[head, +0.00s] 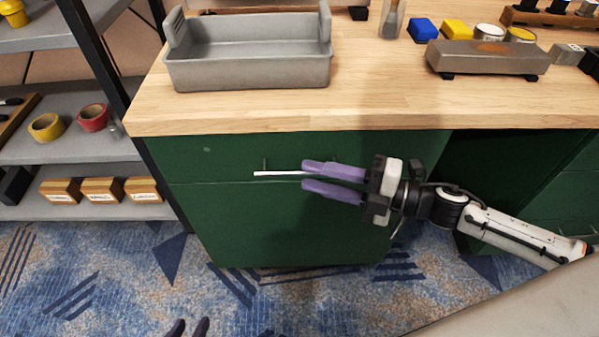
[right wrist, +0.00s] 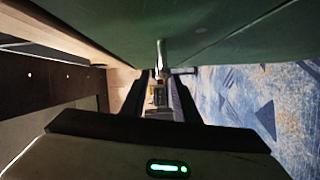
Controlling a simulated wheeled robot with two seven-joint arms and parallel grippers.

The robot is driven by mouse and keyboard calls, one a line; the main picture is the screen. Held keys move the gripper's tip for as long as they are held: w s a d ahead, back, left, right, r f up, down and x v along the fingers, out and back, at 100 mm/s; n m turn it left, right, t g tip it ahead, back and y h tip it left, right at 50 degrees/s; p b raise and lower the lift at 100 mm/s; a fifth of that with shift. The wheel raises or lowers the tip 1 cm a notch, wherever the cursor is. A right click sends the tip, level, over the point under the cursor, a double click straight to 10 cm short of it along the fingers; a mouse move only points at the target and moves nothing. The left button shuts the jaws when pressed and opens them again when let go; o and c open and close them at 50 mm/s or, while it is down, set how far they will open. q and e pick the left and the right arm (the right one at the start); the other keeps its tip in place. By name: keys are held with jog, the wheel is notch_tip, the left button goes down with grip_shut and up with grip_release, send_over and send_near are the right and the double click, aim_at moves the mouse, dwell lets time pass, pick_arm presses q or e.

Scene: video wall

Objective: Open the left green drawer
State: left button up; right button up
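The left green drawer (head: 225,158) is the upper panel of the cabinet's left side, under the worktop, and looks flush and shut. Its thin pale bar handle (head: 275,174) stands out from the front on a small post; it also shows in the right wrist view (right wrist: 160,58). My right gripper (head: 305,177) reaches in from the right, its purple fingers above and below the handle's right end. The fingers are apart, with a gap between them in both views. Contact with the handle cannot be told.
A grey tray (head: 250,72) and a grey-brown block (head: 488,58) stand on the wooden worktop (head: 380,110). A shelf rack (head: 70,150) with tape rolls and small boxes stands left of the cabinet. Blue patterned carpet (head: 285,300) lies clear in front.

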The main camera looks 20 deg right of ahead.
aim_at(306, 174)
jog(key=shift+x, duration=1.95)
jog(key=shift+c, duration=0.4)
grip_shut()
